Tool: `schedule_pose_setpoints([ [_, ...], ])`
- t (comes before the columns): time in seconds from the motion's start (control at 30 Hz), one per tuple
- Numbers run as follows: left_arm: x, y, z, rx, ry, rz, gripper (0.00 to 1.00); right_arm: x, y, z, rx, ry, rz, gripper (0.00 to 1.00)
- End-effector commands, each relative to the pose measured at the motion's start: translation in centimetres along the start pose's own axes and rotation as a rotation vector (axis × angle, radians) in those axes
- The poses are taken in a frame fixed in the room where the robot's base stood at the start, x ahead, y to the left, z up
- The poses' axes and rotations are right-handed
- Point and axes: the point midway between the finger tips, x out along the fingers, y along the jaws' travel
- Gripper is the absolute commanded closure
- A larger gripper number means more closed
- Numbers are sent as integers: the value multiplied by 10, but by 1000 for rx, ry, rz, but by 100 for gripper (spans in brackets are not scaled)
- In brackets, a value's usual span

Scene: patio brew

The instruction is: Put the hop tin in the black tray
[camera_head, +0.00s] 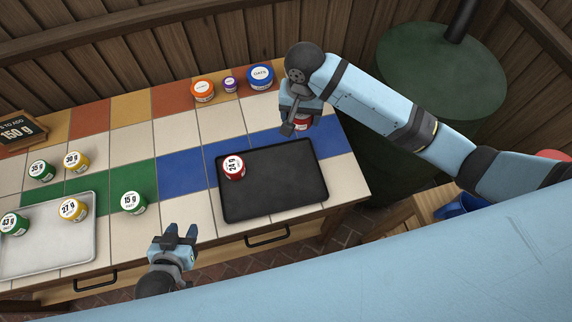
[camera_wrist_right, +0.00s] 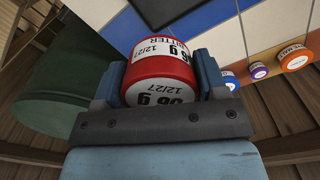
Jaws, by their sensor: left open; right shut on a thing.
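My right gripper (camera_head: 299,112) is shut on a red-and-white tin (camera_wrist_right: 158,62), held at the far right of the tiled table, beyond the black tray (camera_head: 285,192). In the right wrist view the tin sits between both fingers, its label reading partly "BITTER" and "12/27"; the weight is hard to read. In the head view this tin is mostly hidden by the gripper. Another red tin (camera_head: 233,167), marked 24 g, stands inside the black tray at its back left corner. My left gripper (camera_head: 181,236) is open and empty at the table's front edge.
Orange (camera_head: 203,91), small purple (camera_head: 230,84) and blue OATS (camera_head: 260,77) tins stand at the back. Green and yellow tins stand on the left, some in a silver tray (camera_head: 84,248). A sign (camera_head: 18,132) reads 150 g. Most of the black tray is clear.

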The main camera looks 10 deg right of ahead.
Motion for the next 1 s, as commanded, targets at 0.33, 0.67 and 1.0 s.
schedule_pose_setpoints([
  [0.33, 1, 0, 2, 1, -2, 0, 57, 91, 1, 0, 0, -1, 3, 58],
  [0.67, 1, 0, 3, 1, -2, 0, 57, 149, 0, 1, 0, -1, 1, 58],
  [1.0, 2, 0, 3, 1, 0, 0, 57, 185, 0, 1, -1, 0, 1, 58],
])
